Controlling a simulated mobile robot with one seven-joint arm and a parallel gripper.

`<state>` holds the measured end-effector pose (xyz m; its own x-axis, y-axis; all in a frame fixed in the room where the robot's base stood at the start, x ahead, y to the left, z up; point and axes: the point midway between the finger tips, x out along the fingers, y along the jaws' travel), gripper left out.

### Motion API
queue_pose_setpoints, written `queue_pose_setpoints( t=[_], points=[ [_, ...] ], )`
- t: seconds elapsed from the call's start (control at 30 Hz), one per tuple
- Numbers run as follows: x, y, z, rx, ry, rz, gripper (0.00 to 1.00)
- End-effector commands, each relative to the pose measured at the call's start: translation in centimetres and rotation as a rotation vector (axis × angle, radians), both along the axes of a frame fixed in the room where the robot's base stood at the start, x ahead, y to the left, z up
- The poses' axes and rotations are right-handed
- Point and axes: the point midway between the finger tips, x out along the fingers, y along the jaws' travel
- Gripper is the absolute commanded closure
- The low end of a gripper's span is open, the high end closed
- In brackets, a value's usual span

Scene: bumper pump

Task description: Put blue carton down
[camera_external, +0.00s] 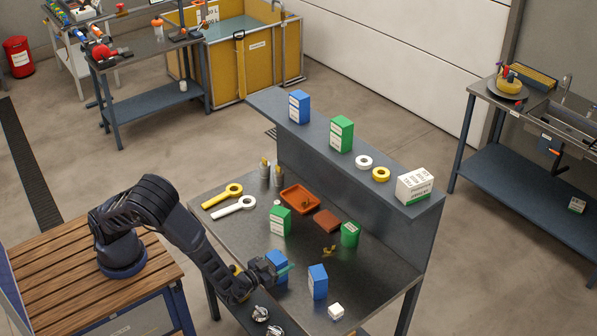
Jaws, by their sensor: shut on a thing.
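My gripper (278,272) is at the front left part of the dark workbench (375,268), shut on a blue carton (276,257). The arm and fingers hide part of this carton. It is upright, low over the bench; I cannot tell whether its base touches the top. A second blue carton (318,282) with a white label stands upright on the bench to the right of my gripper, apart from it. A third blue carton (299,107) stands on the raised shelf (322,128) at its far left end.
A green carton (280,221), an orange tray (299,198), a brown block (327,220) and a green can (350,234) stand behind my gripper. Silver parts (261,313) lie at the front left.

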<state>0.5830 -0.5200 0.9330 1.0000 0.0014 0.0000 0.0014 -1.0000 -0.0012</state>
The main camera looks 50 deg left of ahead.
Motion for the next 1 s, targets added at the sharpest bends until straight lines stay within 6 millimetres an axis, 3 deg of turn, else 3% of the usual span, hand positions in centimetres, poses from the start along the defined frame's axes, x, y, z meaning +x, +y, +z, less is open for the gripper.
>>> queue_pose_setpoints(
  t=[0.27, 0.3, 0.4, 0.77, 1.0],
  points=[
    [0.0, 0.0, -0.2, 0.0, 0.0, 0.0, 0.64],
    [0.0, 0.0, -0.2, 0.0, 0.0, 0.0, 0.36],
    [0.0, 0.0, -0.2, 0.0, 0.0, 0.0, 0.17],
    [0.0, 0.0, 0.1, -0.001, 0.0, -0.001, 0.17],
    [-3.2, -0.1, 0.1, -0.001, 0.001, -0.003, 0.17]
  ],
)
